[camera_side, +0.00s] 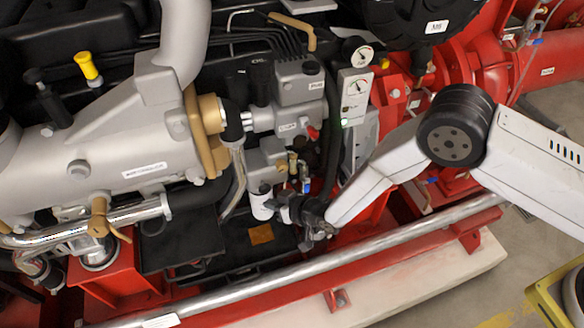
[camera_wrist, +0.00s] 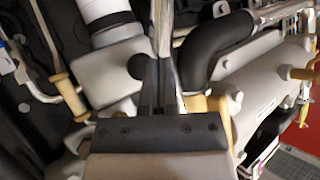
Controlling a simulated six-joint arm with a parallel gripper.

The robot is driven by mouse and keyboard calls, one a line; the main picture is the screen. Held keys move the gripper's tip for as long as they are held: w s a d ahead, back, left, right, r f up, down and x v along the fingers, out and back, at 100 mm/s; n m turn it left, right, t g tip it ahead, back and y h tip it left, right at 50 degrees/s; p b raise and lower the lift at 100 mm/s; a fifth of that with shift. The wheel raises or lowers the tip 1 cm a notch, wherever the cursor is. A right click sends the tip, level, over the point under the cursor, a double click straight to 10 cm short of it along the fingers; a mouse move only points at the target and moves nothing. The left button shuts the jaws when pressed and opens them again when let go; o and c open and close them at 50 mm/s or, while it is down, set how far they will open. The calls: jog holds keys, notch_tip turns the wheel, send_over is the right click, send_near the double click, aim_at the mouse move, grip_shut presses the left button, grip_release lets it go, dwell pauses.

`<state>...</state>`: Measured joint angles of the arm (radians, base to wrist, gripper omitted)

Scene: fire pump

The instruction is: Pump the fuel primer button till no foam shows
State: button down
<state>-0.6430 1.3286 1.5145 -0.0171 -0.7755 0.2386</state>
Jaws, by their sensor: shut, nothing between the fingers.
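My gripper (camera_side: 283,199) is low in the middle of the side view, beside the white filter cylinder (camera_side: 262,205) of the engine's fuel unit. Its dark fingers are together and empty. In the wrist view the shut fingers (camera_wrist: 162,62) point at a pale grey housing (camera_wrist: 105,75). A round black knob (camera_wrist: 142,67), which looks like the primer button, sits on that housing right beside the fingertips. I cannot tell whether they touch it or whether it is pressed in. No foam can be made out in either view.
Grey engine castings (camera_side: 130,130) and a curved black hose (camera_wrist: 215,45) crowd the work area. A silver rail (camera_side: 300,270) runs along the front. A gauge panel (camera_side: 355,97) stands above my arm. Brass and blue fittings (camera_side: 300,175) are close above my gripper.

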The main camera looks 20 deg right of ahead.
jog(key=shift+s, duration=2.05)
dwell(1.4)
jog(key=s, duration=0.3)
jog(key=shift+s, duration=0.4)
jog(key=shift+w, duration=0.2)
jog(key=w, duration=0.8)
jog(key=shift+w, duration=0.2)
jog(key=shift+w, duration=0.45)
dwell(2.2)
